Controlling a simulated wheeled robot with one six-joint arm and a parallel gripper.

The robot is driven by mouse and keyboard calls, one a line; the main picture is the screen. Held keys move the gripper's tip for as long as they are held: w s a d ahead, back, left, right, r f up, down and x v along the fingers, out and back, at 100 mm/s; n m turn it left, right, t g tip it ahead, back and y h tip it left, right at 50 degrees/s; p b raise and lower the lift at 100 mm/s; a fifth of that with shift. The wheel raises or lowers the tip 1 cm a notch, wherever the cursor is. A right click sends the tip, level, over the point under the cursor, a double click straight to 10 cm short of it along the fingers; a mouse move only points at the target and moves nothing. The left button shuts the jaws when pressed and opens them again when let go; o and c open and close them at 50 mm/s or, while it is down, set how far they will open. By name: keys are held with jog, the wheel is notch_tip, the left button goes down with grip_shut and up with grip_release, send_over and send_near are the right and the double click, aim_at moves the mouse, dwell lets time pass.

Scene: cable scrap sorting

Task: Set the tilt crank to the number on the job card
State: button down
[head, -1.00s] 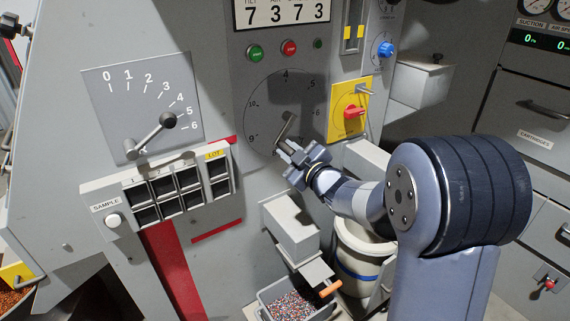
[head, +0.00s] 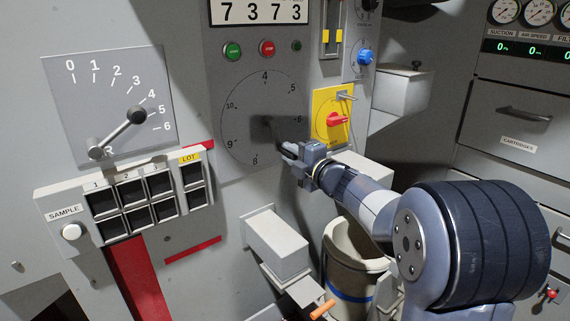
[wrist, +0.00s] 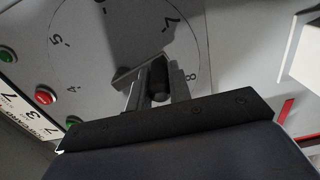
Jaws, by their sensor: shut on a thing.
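The tilt crank (head: 268,124) sits at the middle of a round numbered dial (head: 238,125) on the grey panel. Its arm runs down and right to my gripper (head: 287,150), between the 6 and the 8, on the side where the 7 is hidden in the head view. In the wrist view my gripper (wrist: 158,88) is shut on the crank's dark handle (wrist: 160,72), and the 7 and 8 show on the dial beyond. The job card (head: 258,11) above reads 7 3 7 3; its top is cut off in the head view.
A lever dial (head: 108,105) numbered 0 to 6 stands at left, its knob near 5. A yellow plate with a red knob (head: 338,119) is close right of the dial. Green and red buttons (head: 267,48) are above. A grey box (head: 277,246) and a bin (head: 347,270) stand below.

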jog(key=shift+w+d+r+n+b, duration=0.15)
jog(key=shift+w+d+n+b, duration=0.15)
jog(key=shift+n, duration=0.45)
jog(key=shift+w+d+r+n+b, duration=0.15)
jog(key=shift+d+n+b, duration=0.2)
jog(key=shift+n, duration=0.4)
jog(key=shift+d, duration=0.1)
jog(key=c, duration=1.3)
grip_release()
jog(key=p+v, duration=0.1)
jog(key=v, duration=0.9)
jog(key=shift+s+d, duration=0.25)
jog(key=shift+s, duration=0.05)
